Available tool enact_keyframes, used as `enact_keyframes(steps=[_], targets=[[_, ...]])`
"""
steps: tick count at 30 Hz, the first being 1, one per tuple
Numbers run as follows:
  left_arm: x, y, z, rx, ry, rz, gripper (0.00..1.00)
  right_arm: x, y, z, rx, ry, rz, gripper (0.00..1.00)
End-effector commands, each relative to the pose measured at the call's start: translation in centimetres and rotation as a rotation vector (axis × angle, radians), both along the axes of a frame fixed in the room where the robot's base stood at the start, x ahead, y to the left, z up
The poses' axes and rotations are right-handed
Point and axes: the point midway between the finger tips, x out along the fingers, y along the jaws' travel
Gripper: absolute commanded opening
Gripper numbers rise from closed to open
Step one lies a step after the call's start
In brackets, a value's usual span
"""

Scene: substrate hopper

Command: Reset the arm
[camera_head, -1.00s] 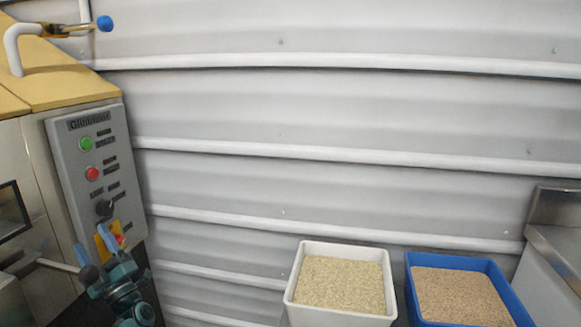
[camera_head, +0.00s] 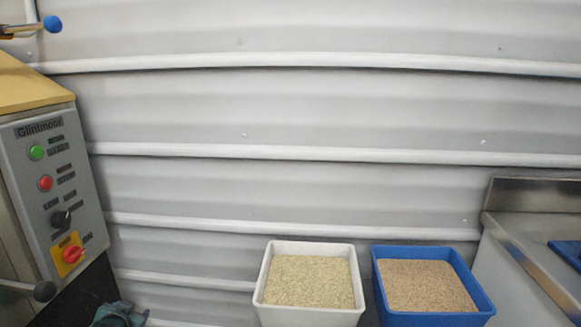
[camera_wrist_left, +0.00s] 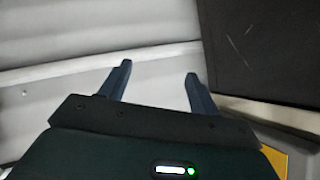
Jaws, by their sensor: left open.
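My left gripper (camera_wrist_left: 157,80) shows in the left wrist view with its two fingers apart and nothing between them. The corrugated wall and a dark panel (camera_wrist_left: 262,45) lie beyond the fingers. In the head view only a teal part of my left arm (camera_head: 118,315) shows at the bottom left edge, below the control panel, and its fingertips cannot be made out there. My right gripper is in neither view.
A grey control panel (camera_head: 88,210) with green and red buttons and a red-yellow switch (camera_head: 72,254) stands at left. A white bin (camera_head: 264,290) and a blue bin (camera_head: 380,288) hold grain-like material. A metal counter (camera_head: 500,240) stands at right.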

Motion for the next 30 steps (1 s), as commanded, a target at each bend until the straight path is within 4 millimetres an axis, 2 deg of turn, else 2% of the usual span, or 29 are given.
enact_keyframes(steps=[1,5,8,11,14,15,18,21,24,30], targets=[[-1.3,-1.8,-1.3,-0.005,0.003,-0.033,0.62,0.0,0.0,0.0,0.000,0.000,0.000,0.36],[-3.8,-5.4,-2.5,-0.012,-0.011,-0.101,0.62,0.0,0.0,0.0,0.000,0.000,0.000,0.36],[-6.6,-8.8,-3.3,-0.028,-0.021,-0.160,0.62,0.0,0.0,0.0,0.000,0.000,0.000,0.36],[-10.3,-12.9,-3.7,-0.059,-0.035,-0.227,0.62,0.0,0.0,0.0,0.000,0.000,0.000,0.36],[-15.1,-17.4,-3.2,-0.108,-0.056,-0.296,0.62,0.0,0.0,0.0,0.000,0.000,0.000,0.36],[-17.2,-19.2,-2.6,-0.132,-0.066,-0.321,0.62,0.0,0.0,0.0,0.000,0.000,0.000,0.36],[-22.0,-22.9,-0.5,-0.196,-0.092,-0.370,0.62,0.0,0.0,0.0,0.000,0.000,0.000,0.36],[-25.7,-25.4,1.9,-0.253,-0.116,-0.398,0.62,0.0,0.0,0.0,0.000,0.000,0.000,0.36],[-28.5,-27.1,4.2,-0.300,-0.137,-0.413,0.62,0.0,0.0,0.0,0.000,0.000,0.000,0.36],[-32.7,-29.0,8.8,-0.379,-0.171,-0.423,0.62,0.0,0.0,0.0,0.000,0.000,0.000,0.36]])
